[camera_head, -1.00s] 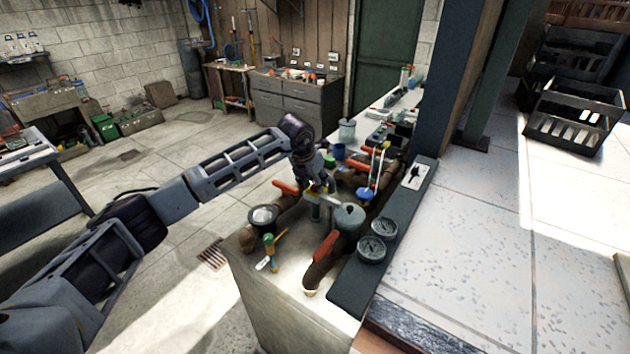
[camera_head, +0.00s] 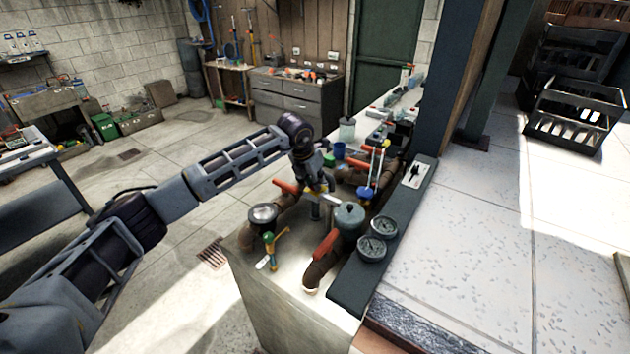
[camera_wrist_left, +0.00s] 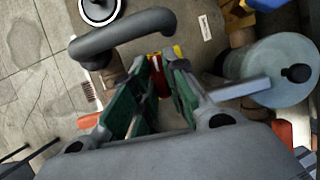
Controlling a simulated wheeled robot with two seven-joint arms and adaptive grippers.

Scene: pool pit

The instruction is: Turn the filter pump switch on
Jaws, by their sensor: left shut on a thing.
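My left gripper (camera_head: 318,192) reaches in low among the pipes and tank on the concrete counter; its fingers are small and partly hidden in the head view. In the left wrist view its green-padded fingers (camera_wrist_left: 164,66) are closed around a narrow red part (camera_wrist_left: 160,82) with yellow beside it. This looks like the filter pump switch, but the fingers cover most of it, so its setting cannot be read. My right gripper is in neither view.
A grey lidded tank (camera_head: 349,217) stands close right of the gripper. Brown pipes with red-orange handles (camera_head: 326,243) lie around it. Two round gauges (camera_head: 372,247) and a plate with a black mark (camera_head: 413,174) sit on the dark ledge. Open floor lies left of the counter.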

